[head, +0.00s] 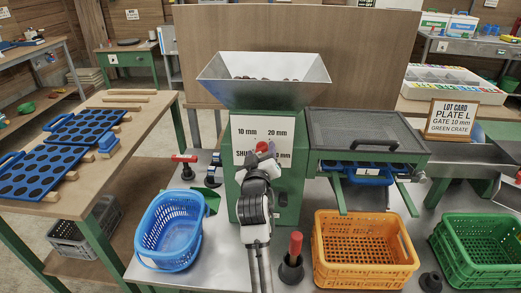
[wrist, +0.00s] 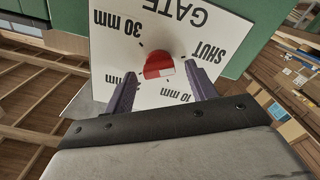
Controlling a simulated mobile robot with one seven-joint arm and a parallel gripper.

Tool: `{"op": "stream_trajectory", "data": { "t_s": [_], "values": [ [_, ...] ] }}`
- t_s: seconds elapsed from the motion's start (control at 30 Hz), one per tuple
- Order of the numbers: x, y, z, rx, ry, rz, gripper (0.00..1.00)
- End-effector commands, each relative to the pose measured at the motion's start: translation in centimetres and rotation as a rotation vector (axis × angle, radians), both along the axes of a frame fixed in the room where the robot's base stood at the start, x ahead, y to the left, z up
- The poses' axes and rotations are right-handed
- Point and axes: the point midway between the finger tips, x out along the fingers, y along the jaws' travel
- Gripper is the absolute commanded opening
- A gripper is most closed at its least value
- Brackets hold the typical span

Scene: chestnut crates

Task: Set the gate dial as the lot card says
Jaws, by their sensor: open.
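The lot card (head: 452,118) stands at the right in the head view and reads PLATE L, GATE 10 mm, GREEN CRATE. The white gate plate (head: 245,130) is on the front of the green machine. The wrist view shows the plate upside down (wrist: 110,50), with 30 mm, SHUT and 10 mm readable; the head view also shows 20 mm. The red gate dial (wrist: 157,62) sits at its middle; its setting cannot be made out. My gripper (wrist: 160,70) is open, one finger on each side of the dial; contact cannot be told. In the head view my gripper (head: 260,162) hides part of the plate.
A metal hopper (head: 264,92) with chestnuts tops the machine. A blue basket (head: 170,230), an orange crate (head: 366,250) and a green crate (head: 480,250) stand around the front. A red-handled tool (head: 294,262) stands near my arm. Blue perforated plates (head: 45,172) lie on the left table.

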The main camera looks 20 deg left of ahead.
Motion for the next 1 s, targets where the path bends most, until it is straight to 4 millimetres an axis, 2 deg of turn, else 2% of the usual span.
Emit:
{"op": "stream_trajectory", "data": {
  "t_s": [0.37,0.73,1.0],
  "values": [
    [0.70,0.20,-0.03,0.001,-0.001,0.001,0.56],
    [0.68,0.20,-0.03,0.001,0.000,0.000,0.12],
    [0.67,0.19,-0.04,0.029,0.008,0.000,0.12]
  ]
}}
